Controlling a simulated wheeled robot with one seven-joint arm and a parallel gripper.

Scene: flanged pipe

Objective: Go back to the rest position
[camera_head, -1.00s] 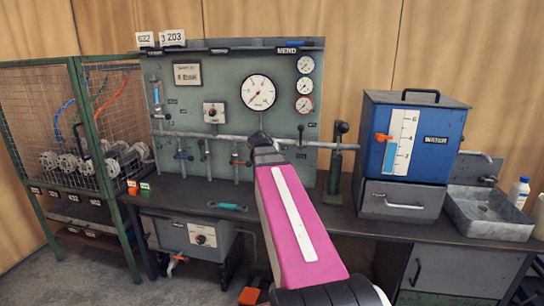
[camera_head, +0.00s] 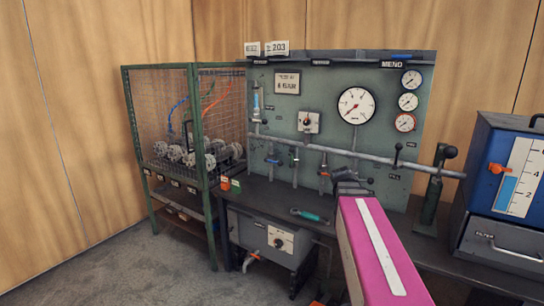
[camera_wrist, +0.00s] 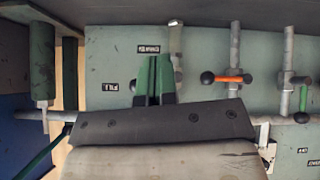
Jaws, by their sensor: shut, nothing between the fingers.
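My arm, with a pink cover and a white stripe, reaches in from the bottom right of the head view. My gripper (camera_wrist: 153,82) shows in the wrist view as two green fingers side by side, shut with nothing between them. It is in front of the green panel (camera_head: 285,115), near the pipe with its valves. In the head view the dark end of the arm is below the large gauge (camera_head: 356,106), and the fingers cannot be made out there. How far the fingers are from the panel is unclear.
A pipe (camera_head: 340,152) with small valves crosses the panel above the dark bench. A wire cage (camera_head: 165,115) with metal flanged parts stands at left. A teal-handled tool (camera_head: 308,215) lies on the bench. A blue tank (camera_head: 510,165) stands at right. The floor at lower left is clear.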

